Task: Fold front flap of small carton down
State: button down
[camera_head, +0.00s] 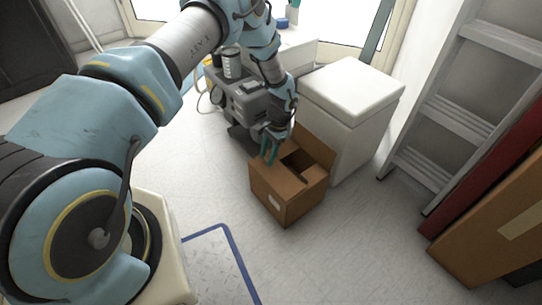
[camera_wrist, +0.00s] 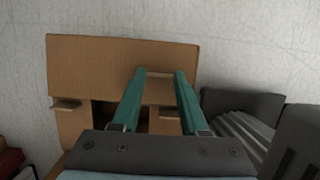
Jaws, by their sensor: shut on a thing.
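The small carton (camera_head: 301,203) is an open brown cardboard box on the floor, with a white label on one side. One flap stands up at its back right, and the dark inside shows through the opening. My gripper (camera_head: 270,153) is at the carton's upper left edge, with its teal fingers pointing down. In the wrist view my gripper (camera_wrist: 159,74) has a strip of the carton's cardboard between its fingers. A wide flap (camera_wrist: 90,65) spreads across the carton's far side there. Shorter flaps show near the opening, which my gripper partly hides. I cannot tell which flap is held.
A grey compressor (camera_head: 245,100) stands left of the carton, close to my gripper. A white cabinet (camera_head: 350,92) stands right behind the carton. A ladder (camera_head: 450,115) and a large cardboard box (camera_head: 495,225) are at the right.

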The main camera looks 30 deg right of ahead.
jog(key=shift+d+f+y+b, duration=0.3)
jog(key=shift+f+y+b, duration=0.1)
jog(key=shift+y+b, duration=0.15)
jog(key=shift+c, duration=2)
grip_release()
jog(key=shift+r, duration=0.1)
jog(key=p+v, duration=0.1)
jog(key=v, duration=0.9)
jog(key=shift+w+d+r+p, duration=0.2)
jog(key=shift+w+r+p, duration=0.05)
jog(key=shift+r+p, duration=0.1)
